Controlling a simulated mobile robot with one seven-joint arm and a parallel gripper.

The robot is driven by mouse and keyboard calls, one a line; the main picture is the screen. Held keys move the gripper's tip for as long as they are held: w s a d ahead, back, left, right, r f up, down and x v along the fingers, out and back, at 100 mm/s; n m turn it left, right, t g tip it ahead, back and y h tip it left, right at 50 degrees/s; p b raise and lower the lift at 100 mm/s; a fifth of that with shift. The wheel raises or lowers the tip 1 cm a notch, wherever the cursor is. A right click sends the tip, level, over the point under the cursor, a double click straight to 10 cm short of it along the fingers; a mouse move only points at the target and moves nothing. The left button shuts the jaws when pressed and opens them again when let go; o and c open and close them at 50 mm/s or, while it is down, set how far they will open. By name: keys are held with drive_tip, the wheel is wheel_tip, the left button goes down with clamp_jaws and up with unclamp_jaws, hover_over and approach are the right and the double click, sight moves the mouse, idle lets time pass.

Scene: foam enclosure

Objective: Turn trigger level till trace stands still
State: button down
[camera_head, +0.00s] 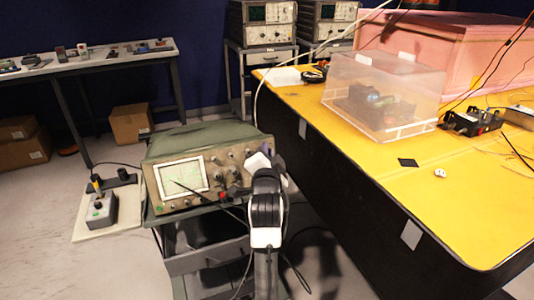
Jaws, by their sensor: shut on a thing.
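The oscilloscope (205,168) stands on a grey cart (200,262) left of the yellow table. Its screen (181,178) is lit and pale, with a greenish trace too small to read clearly. Knobs (238,154) line the panel to the right of the screen. My gripper (258,160) is at the right side of the front panel, with my arm rising to it from below. It is shut on a knob at the panel's right edge, which my gripper and wrist hide. The trigger level marking cannot be read.
A yellow table (375,165) with a clear plastic box (385,95) and a pink foam enclosure (450,50) fills the right. A dark cable hangs across the oscilloscope's front. A grey box with a lever (101,210) stands on a board at left.

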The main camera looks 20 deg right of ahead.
drive_tip(key=shift+f+n+b, duration=0.15)
drive_tip(key=shift+n+b, duration=0.2)
drive_tip(key=shift+n, duration=0.05)
drive_tip(key=n+y+b, duration=0.3)
drive_tip(key=n+b, duration=0.2)
drive_tip(key=n, duration=0.1)
drive_tip(key=n+t+y+b, duration=0.1)
drive_tip(key=n+y+b, duration=0.2)
drive_tip(key=n+b, duration=0.2)
drive_tip(key=d+n+t+y+b, duration=0.1)
drive_tip(key=n+y+b, duration=0.2)
drive_tip(key=n+b, duration=0.2)
drive_tip(key=shift+d+f+n+y, duration=0.1)
drive_tip(key=shift+n+y, duration=0.2)
drive_tip(key=shift+n, duration=0.8)
drive_tip(key=c, duration=1.5)
unclamp_jaws()
drive_tip(key=shift+o, duration=0.2)
drive_tip(key=shift+s, duration=0.1)
